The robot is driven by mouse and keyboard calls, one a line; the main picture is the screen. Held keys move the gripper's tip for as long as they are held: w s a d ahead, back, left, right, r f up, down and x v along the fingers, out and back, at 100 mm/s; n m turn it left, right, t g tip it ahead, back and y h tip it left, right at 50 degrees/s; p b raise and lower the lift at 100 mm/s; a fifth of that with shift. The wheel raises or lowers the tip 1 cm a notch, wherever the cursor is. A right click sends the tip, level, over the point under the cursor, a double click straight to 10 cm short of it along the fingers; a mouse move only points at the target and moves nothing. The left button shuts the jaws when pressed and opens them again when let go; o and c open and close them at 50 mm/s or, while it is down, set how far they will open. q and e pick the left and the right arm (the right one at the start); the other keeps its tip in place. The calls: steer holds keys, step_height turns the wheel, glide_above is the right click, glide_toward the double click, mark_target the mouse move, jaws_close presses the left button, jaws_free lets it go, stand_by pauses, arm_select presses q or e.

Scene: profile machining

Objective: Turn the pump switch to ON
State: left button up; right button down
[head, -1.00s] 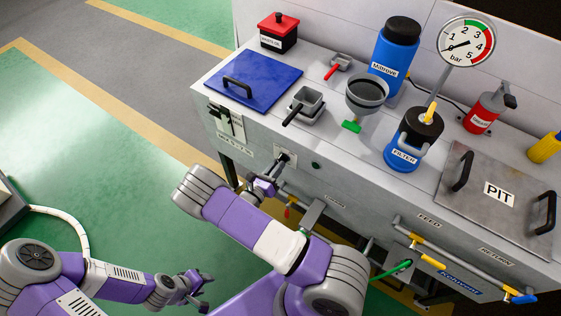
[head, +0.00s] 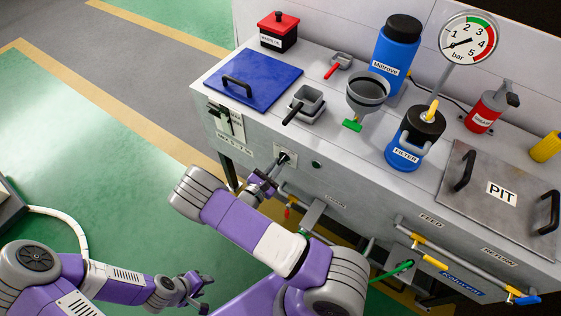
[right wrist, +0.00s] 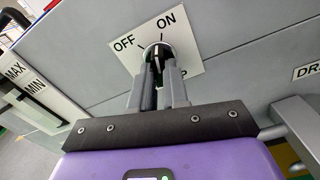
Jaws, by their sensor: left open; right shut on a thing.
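The pump switch (right wrist: 157,53) is a round knob on a white plate (right wrist: 182,45) marked OFF at left and ON at right. My right gripper (right wrist: 157,68) is shut on the knob, and its fingers hide most of it, so I cannot tell exactly where it points. In the head view the switch plate (head: 289,155) is on the bench's front face, with my right gripper (head: 277,168) at it. My left gripper (head: 196,289) is open and empty, low over the green floor, away from the bench.
A small round indicator (head: 317,164) is right of the switch. Pipes with yellow valve handles (head: 430,262) run along the bench front. A pressure gauge (head: 468,40) stands above the bench top.

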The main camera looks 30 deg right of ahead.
stand_by(0.3)
steer(key=m, duration=0.3)
steer(key=shift+b, duration=0.3)
steer(key=c, duration=1)
jaws_free()
steer(key=v, duration=0.7)
